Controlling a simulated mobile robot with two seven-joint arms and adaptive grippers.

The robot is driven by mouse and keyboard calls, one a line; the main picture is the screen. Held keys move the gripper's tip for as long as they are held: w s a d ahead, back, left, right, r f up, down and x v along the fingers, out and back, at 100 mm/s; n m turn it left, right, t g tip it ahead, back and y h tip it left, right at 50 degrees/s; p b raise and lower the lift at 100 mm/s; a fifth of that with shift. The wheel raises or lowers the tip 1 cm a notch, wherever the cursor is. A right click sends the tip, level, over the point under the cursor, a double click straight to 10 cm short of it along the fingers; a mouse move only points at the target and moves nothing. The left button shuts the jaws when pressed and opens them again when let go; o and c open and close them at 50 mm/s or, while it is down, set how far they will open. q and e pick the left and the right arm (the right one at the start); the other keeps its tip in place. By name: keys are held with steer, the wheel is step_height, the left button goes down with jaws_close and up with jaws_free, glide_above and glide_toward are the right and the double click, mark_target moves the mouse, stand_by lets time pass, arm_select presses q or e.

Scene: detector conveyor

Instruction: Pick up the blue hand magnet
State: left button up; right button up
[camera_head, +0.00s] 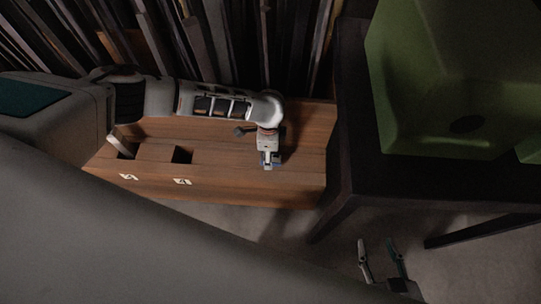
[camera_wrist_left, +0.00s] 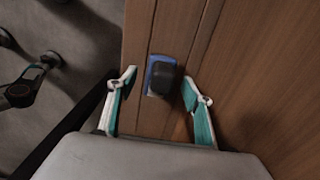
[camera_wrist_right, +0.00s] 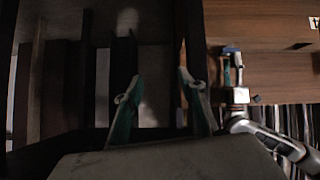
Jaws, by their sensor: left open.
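The blue hand magnet (camera_wrist_left: 151,78), a blue plate with a dark block on it, lies on the wooden surface in the left wrist view. My left gripper (camera_wrist_left: 160,82) is open, with one finger to each side of the magnet and gaps between. In the head view my left gripper (camera_head: 269,160) points down over the wooden bench and mostly hides the magnet. My right gripper (camera_head: 377,246) is open and empty, low over the floor at the lower right; its spread fingers also show in the right wrist view (camera_wrist_right: 160,80).
The wooden bench (camera_head: 225,189) has square openings and small white labels at its left. A dark table (camera_head: 440,182) with a green housing (camera_head: 430,70) stands to the right. Upright dark boards (camera_head: 215,40) line the back. Bare floor (camera_head: 290,228) lies in front of the bench.

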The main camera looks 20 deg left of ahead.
arm_select(q)
steer(key=shift+s+f, duration=0.2)
steer(key=shift+f, duration=0.8)
steer(key=shift+w, duration=0.15)
steer(key=shift+w+r, duration=0.1)
steer(key=shift+r, duration=0.1)
steer(key=c, duration=1.4)
